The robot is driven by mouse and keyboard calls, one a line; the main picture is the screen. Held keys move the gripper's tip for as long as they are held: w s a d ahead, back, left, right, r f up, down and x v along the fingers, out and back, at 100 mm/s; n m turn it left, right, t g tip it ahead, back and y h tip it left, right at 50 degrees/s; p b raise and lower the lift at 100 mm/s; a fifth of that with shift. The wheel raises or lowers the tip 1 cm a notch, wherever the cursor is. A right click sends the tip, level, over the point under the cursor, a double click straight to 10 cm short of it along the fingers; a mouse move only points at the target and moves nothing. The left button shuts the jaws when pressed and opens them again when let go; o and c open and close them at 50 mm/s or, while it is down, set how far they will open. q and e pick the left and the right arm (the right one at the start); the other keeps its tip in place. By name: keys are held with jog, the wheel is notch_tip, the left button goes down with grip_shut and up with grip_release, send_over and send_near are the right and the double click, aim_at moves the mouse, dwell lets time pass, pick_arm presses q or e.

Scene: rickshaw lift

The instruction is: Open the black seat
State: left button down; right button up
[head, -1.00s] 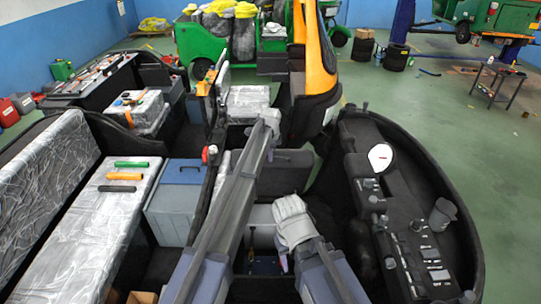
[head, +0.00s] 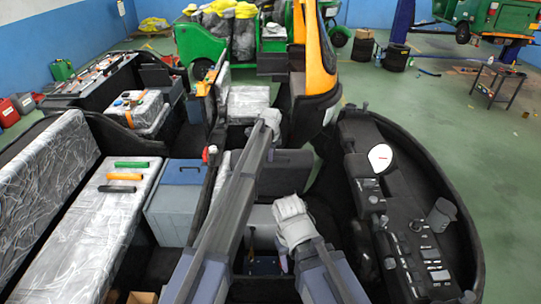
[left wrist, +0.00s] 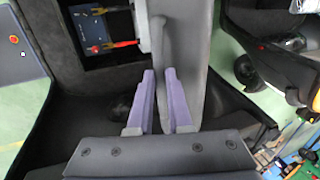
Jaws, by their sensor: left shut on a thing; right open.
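The black seat (head: 286,170) shows in the head view as a dark panel partly behind my left arm. In the left wrist view its dark grey edge (left wrist: 197,50) runs between and past the two purple fingers of my left gripper (left wrist: 160,100), which is shut on it. The seat stands raised, with an open compartment beside it. In the head view my left gripper (head: 271,122) is at the arm's far end, its fingers hidden. My right gripper (head: 291,222) is open and empty, lower in the picture, over the vehicle's cab.
A dashboard console (head: 400,220) curves along the right. A silver bench (head: 95,225) and a grey cooler box (head: 180,200) are at left. Open green floor (head: 470,150) lies beyond the cab.

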dwell(0.3)
pick_arm(q)
jog(key=s+f+t+b, duration=0.1)
jog(key=s+f+b, duration=0.5)
jog(key=s, duration=0.5)
jog(key=shift+f+b, duration=0.3)
jog(key=shift+b, duration=0.4)
jog(key=shift+w, duration=0.1)
jog(key=c, duration=0.8)
grip_release()
jog(key=shift+c, duration=0.2)
jog(key=p+v, duration=0.7)
jog(key=v, duration=0.1)
jog(key=shift+f, duration=0.15)
